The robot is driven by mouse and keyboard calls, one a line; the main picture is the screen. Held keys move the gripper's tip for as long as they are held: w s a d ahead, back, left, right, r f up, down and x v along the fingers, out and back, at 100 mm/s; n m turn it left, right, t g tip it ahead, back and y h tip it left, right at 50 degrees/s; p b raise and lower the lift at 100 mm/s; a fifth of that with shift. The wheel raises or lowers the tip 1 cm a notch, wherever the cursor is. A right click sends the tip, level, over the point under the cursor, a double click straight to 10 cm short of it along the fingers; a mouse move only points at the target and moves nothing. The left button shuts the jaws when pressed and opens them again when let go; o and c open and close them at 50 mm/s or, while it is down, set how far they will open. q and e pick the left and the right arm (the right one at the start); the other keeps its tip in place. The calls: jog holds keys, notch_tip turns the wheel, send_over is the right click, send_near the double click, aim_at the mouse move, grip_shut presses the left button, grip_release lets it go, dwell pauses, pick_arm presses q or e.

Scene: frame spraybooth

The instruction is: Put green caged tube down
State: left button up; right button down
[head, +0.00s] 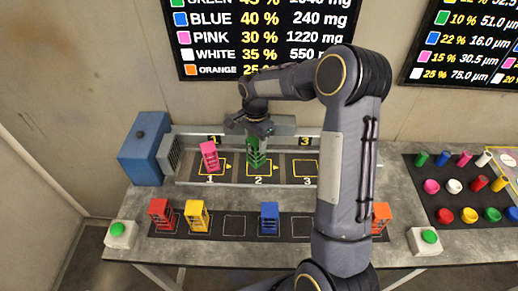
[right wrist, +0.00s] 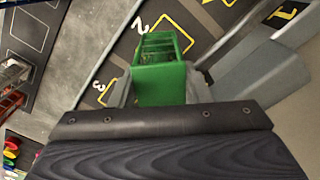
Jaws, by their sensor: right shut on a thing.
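The green caged tube (head: 257,155) is upright at slot 2 (head: 261,180) of the grey booth tray, in the middle of the head view. My right gripper (head: 256,134) is above it and shut on its upper part. The tube also shows between the fingers in the right wrist view (right wrist: 160,82), with a yellow slot outline (right wrist: 172,28) beyond it. I cannot tell whether its base touches the tray. My left gripper is not in view.
A pink caged tube (head: 210,157) stands in slot 1; slot 3 (head: 304,168) looks empty. Red (head: 161,214), yellow (head: 196,216), blue (head: 269,218) and orange (head: 381,216) caged tubes stand on the front mat. A blue box (head: 145,148) sits left. My right arm hides part of the bench.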

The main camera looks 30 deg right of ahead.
jog(key=shift+w+d+f, duration=0.2)
jog(key=shift+d+f, duration=0.1)
jog(key=shift+f, duration=0.15)
jog(key=shift+w+d+f, duration=0.15)
jog(key=shift+d+f, duration=0.15)
jog(key=shift+f, duration=0.15)
jog(key=f+b, duration=0.2)
jog(key=f, duration=0.1)
jog(key=shift+w+d+f, duration=0.1)
jog(key=shift+d+f, duration=0.1)
jog(key=shift+f, duration=0.1)
jog(key=shift+f+b, duration=0.2)
jog(key=shift+b, duration=0.25)
jog(key=c, duration=0.8)
grip_release()
jog(key=shift+o, duration=0.2)
jog(key=shift+r, duration=0.1)
